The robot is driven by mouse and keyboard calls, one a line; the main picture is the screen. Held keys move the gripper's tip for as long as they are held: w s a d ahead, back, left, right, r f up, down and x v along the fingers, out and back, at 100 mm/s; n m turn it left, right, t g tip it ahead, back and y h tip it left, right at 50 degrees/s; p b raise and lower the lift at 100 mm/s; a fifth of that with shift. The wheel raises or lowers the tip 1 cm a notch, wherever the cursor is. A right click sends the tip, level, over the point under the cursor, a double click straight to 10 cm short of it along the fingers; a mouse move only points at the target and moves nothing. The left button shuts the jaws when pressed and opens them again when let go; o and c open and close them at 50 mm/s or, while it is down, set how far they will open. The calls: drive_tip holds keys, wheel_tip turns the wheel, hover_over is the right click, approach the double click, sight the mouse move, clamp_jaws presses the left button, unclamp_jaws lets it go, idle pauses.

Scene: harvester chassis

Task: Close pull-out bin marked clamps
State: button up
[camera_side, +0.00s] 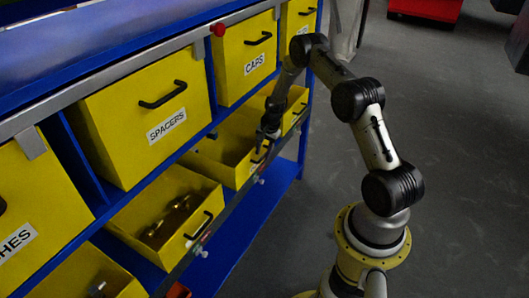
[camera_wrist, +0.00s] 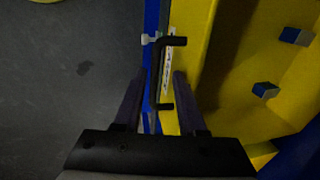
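A yellow pull-out bin (camera_side: 232,172) in the lower row stands pulled out below the upper bins. Its white label is partly hidden by my gripper, and I cannot read it. In the wrist view its yellow front wall (camera_wrist: 190,45) carries a black bar handle (camera_wrist: 163,75). My gripper (camera_side: 263,150) is at the front of this bin. In the wrist view my gripper (camera_wrist: 160,78) is open, with one finger on each side of the handle. I cannot tell whether either finger touches it. Small blue blocks (camera_wrist: 265,90) lie inside the bin.
Another lower bin (camera_side: 205,192) with brass-coloured parts stands open at left. Upper bins marked SPACERS (camera_side: 140,115) and CAPS (camera_side: 243,65) hang above. A blue shelf (camera_side: 285,185) runs below. The grey floor (camera_side: 450,180) at right is clear.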

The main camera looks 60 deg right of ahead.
drive_tip(key=shift+s, duration=0.1)
idle(0.3)
drive_tip(key=v, duration=1.3)
drive_tip(key=shift+r, duration=0.4)
drive_tip(key=s+a+r+n+t, duration=0.1)
drive_tip(key=s+a+r+n, duration=0.25)
drive_tip(key=a+r, duration=0.5)
drive_tip(key=s+a+r+n, duration=0.2)
drive_tip(key=a+r+n, duration=0.3)
drive_tip(key=a+r, duration=0.4)
drive_tip(key=s+a+r+n, duration=0.2)
drive_tip(key=s+a+n, duration=0.1)
drive_tip(key=s, duration=0.3)
drive_tip(key=s+a+r+n+t, duration=0.1)
drive_tip(key=s+a+r+n, duration=0.1)
drive_tip(key=s, duration=0.5)
drive_tip(key=s+a+r+n+t, duration=0.1)
drive_tip(key=s+a+r+n, duration=0.1)
drive_tip(key=s+a+n, duration=0.2)
drive_tip(key=s+a, duration=0.1)
drive_tip(key=s, duration=0.1)
drive_tip(key=shift+s+a+r, duration=0.25)
drive_tip(key=shift+s+a, duration=0.1)
drive_tip(key=shift+n, duration=0.25)
